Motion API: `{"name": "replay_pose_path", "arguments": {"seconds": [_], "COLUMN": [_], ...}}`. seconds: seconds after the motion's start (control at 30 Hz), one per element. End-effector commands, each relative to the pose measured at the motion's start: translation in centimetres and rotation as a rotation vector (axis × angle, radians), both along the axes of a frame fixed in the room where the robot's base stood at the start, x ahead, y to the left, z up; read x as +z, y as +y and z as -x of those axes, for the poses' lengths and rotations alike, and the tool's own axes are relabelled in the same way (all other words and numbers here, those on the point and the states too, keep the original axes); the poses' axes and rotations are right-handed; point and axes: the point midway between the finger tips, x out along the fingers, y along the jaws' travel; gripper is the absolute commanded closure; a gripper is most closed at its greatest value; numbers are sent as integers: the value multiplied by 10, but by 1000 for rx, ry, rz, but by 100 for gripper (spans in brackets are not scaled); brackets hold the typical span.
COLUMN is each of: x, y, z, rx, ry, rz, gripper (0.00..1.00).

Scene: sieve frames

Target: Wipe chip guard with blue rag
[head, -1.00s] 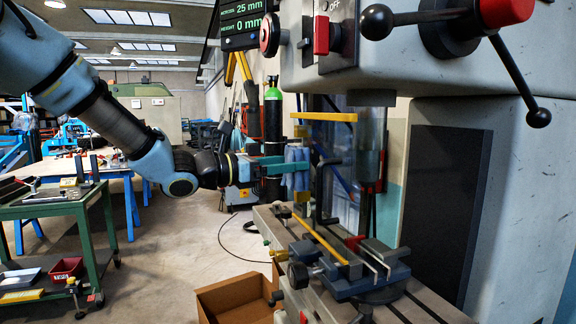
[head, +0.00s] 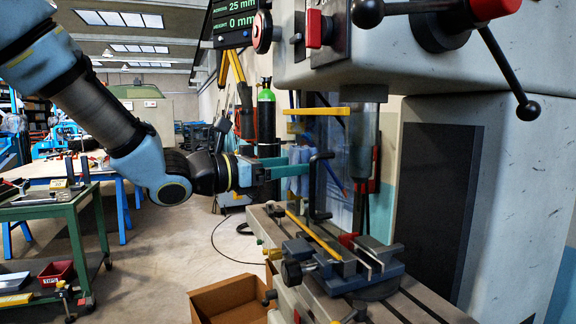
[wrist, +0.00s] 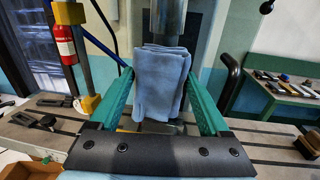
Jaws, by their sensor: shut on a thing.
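My gripper (head: 298,168) is shut on the blue rag (wrist: 160,85), a folded pale blue cloth between the teal fingers in the wrist view.
A blue machine vise (head: 350,278) sits on the drill table (head: 412,296) below the guard. The drill head (head: 430,50) overhangs to the right. An open cardboard box (head: 232,298) stands on the floor.

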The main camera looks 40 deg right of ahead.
Motion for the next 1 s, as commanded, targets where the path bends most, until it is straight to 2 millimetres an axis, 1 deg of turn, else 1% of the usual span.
{"name": "replay_pose_path", "arguments": {"seconds": [0.03, 0.2, 0.57, 1.0], "x": [0, 0, 1, 2], "y": [1, 5, 7, 45], "z": [7, 14, 13, -3], "rx": [-6, -4, -2, 1], "ry": [-1, -1, 0, -1], "rz": [-1, 1, 0, -1], "gripper": [64, 64, 64, 64]}}
